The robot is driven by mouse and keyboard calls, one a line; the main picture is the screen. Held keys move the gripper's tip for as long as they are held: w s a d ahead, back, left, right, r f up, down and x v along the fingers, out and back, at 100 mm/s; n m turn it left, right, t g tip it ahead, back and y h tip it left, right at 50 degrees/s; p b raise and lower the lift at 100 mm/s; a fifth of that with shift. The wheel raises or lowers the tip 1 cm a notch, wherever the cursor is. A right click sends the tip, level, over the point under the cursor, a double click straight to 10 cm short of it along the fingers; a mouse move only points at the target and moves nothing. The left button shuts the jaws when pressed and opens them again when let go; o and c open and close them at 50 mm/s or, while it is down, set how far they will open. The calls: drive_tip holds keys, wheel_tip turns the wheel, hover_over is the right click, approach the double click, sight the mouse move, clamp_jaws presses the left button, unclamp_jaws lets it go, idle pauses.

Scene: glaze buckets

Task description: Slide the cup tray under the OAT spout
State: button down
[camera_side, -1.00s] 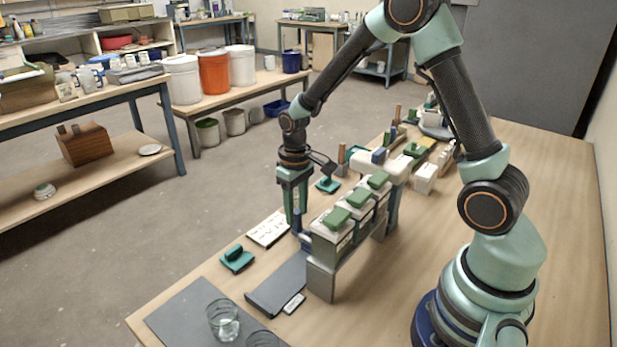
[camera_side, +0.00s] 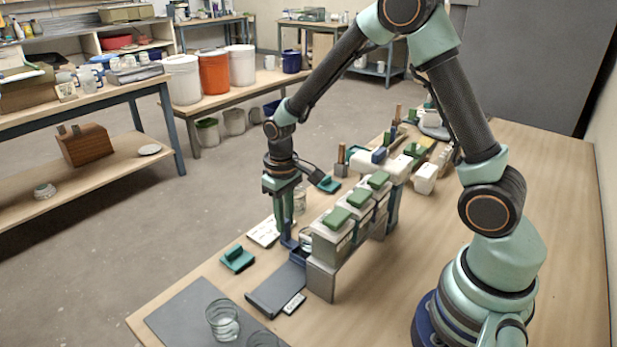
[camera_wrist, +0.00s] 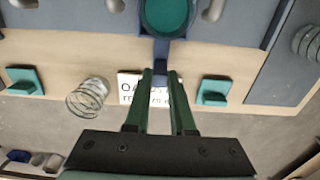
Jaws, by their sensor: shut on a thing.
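The dark blue cup tray (camera_side: 299,254) is at the foot of the near end of the dispenser row, partly hidden by the row and my gripper. The wrist view shows its handle (camera_wrist: 161,52) and a round cup with green inside (camera_wrist: 168,14) on it. My gripper (camera_wrist: 160,74) is shut on the handle; in the side view it is low on the front side of the row (camera_side: 288,238).
A clear glass (camera_side: 300,201) stands behind my gripper, beside the row. Green blocks (camera_side: 237,260) stand along the table's front edge. A dark slab (camera_side: 275,291) lies close left of the tray, then a grey mat (camera_side: 180,318) with glasses (camera_side: 222,321).

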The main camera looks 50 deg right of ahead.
drive_tip(key=shift+a, duration=1.7)
drive_tip(key=c, duration=0.8)
unclamp_jaws()
drive_tip(key=shift+c, duration=0.2)
wheel_tip(320, 180, up, 7)
drive_tip(key=shift+r, duration=0.1)
wheel_tip(320, 180, up, 8)
drive_tip(key=t, duration=0.2)
hover_over(295, 247)
drive_tip(key=s+d+r+t, duration=0.1)
drive_tip(key=s+r+t, duration=0.2)
drive_tip(key=s, duration=0.4)
drive_tip(key=shift+s+d+r+t, duration=0.3)
drive_tip(key=shift+s+d+r, duration=0.1)
drive_tip(key=shift+r, duration=0.4)
